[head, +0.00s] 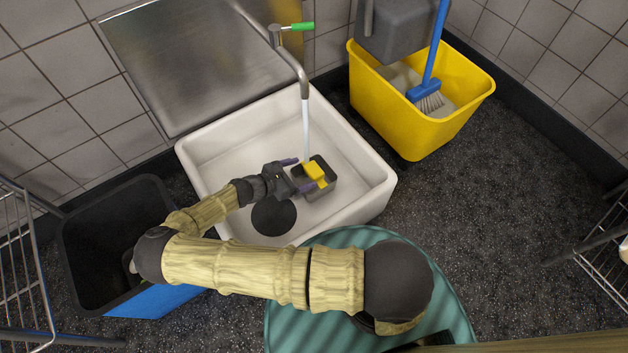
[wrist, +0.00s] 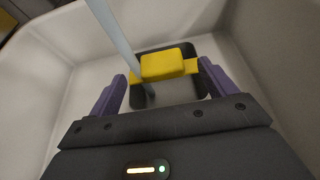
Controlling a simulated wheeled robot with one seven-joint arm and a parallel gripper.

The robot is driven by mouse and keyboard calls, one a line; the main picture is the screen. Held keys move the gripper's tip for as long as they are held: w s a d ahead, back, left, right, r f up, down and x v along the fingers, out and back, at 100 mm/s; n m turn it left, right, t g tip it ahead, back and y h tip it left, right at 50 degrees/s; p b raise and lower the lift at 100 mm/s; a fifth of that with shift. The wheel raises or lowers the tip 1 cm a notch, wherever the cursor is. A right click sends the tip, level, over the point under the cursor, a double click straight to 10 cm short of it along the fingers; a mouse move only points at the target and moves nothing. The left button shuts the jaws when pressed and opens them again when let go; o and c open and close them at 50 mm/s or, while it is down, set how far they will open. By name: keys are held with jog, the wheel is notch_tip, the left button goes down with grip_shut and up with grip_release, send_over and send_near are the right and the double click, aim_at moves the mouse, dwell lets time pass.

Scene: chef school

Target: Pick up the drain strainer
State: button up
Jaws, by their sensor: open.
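A dark square basket-like piece with a yellow top, which looks like the drain strainer (head: 317,172), is in the white sink (head: 213,153). In the wrist view the drain strainer (wrist: 163,66) is straight ahead, its yellow block raised over a dark square frame. My gripper (head: 302,173) reaches down into the sink beside it. In the wrist view the purple fingers of my gripper (wrist: 163,80) are apart, one on each side of the yellow part. Whether they touch it I cannot tell.
A water stream (head: 306,130) falls from the tap (head: 290,60) onto or beside the strainer. A dark round patch (head: 273,215) lies in the sink. A yellow bucket (head: 412,122) with a blue brush (head: 430,85) stands at right. A black bin (head: 100,250) stands at left.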

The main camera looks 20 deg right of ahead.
aim_at(312, 170)
jog(key=shift+w+d, duration=0.1)
jog(key=shift+d, duration=0.1)
jog(key=shift+f, duration=0.1)
jog(key=shift+w+d+f+b, duration=0.1)
jog(key=shift+d+f+b, duration=0.35)
jog(key=shift+b, duration=0.25)
jog(key=b+x, duration=0.3)
jog(key=shift+d, duration=0.2)
jog(key=shift+w+d, duration=0.15)
jog(key=shift+d, duration=0.15)
jog(key=shift+c, duration=0.4)
jog(key=c, duration=1.2)
notch_tip(312, 170, up, 10)
jog(key=p, duration=0.7)
